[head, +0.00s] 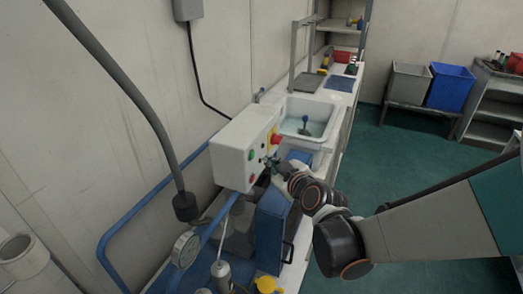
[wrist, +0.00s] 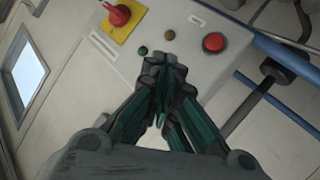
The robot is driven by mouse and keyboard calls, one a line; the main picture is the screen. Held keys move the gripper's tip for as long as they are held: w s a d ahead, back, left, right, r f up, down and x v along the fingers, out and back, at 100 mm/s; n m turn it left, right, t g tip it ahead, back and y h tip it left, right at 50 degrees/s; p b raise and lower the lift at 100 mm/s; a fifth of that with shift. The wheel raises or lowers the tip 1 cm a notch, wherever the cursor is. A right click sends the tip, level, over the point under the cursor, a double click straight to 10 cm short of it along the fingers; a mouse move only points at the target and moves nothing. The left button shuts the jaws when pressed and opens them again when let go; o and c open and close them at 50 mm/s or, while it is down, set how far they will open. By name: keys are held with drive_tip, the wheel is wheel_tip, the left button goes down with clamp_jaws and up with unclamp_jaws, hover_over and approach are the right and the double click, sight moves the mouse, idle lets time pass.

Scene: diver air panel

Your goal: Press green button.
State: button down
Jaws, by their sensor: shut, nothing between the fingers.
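The white control panel box (head: 232,160) is fixed to the wall in the head view. In the wrist view, a small green button (wrist: 143,50) sits on the panel face (wrist: 85,75), just up and left of my fingertips. My gripper (wrist: 165,62) is shut and empty, with its fingertips close to the panel face. Whether they touch it cannot be told. In the head view my gripper (head: 270,162) is at the panel's front face and hides part of the controls.
In the wrist view, an amber button (wrist: 168,35), a red button (wrist: 214,42) and a red knob on a yellow plate (wrist: 119,15) surround the green button. In the head view, a sink (head: 308,118) lies beyond the panel, and a blue container (head: 270,235) stands below my gripper.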

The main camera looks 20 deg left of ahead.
sight(252, 155)
drive_tip(key=shift+a, duration=0.8)
drive_tip(key=shift+w+a, duration=0.1)
idle(0.8)
drive_tip(key=shift+a, duration=0.3)
